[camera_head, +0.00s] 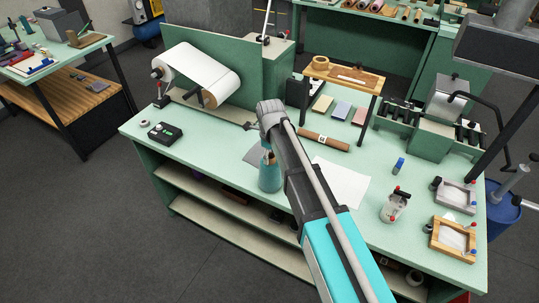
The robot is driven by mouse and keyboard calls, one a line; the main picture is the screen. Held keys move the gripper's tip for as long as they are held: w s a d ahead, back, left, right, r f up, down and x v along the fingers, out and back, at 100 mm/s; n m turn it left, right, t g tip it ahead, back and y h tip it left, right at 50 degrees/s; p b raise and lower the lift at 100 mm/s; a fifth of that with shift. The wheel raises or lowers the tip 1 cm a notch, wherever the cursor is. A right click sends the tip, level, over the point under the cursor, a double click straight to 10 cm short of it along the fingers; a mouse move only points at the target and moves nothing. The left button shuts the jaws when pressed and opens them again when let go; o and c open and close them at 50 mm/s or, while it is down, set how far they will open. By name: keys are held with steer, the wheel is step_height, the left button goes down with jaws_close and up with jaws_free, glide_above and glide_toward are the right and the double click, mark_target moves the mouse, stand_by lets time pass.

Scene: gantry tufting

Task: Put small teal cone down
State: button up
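A small teal cone (270,175) stands upright over the front middle of the green bench, just left of my arm. Its top narrows to a paler, brownish tip close under the arm. I cannot tell whether its base touches the bench top or hangs a little above it. My arm reaches in from the lower right and ends in a grey wrist above and behind the cone. The fingers of my gripper are not clearly visible, so I cannot see whether they grip the cone.
The bench's front edge is close to the cone.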

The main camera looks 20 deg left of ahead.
steer(key=shift+o, duration=0.8)
steer(key=shift+r, duration=0.2)
step_height(320, 180, up, 12)
steer(key=p, duration=1.2)
stand_by(0.6)
steer(key=s+d+n, duration=0.3)
steer(key=d+n, duration=0.6)
steer(key=d, duration=1.3)
steer(key=s+d+n, duration=0.3)
steer(key=d+n, duration=0.6)
steer(key=d, duration=1.4)
steer(key=shift+s+d+n, duration=0.15)
steer(key=shift+s+n, duration=0.05)
steer(key=shift+n, duration=0.2)
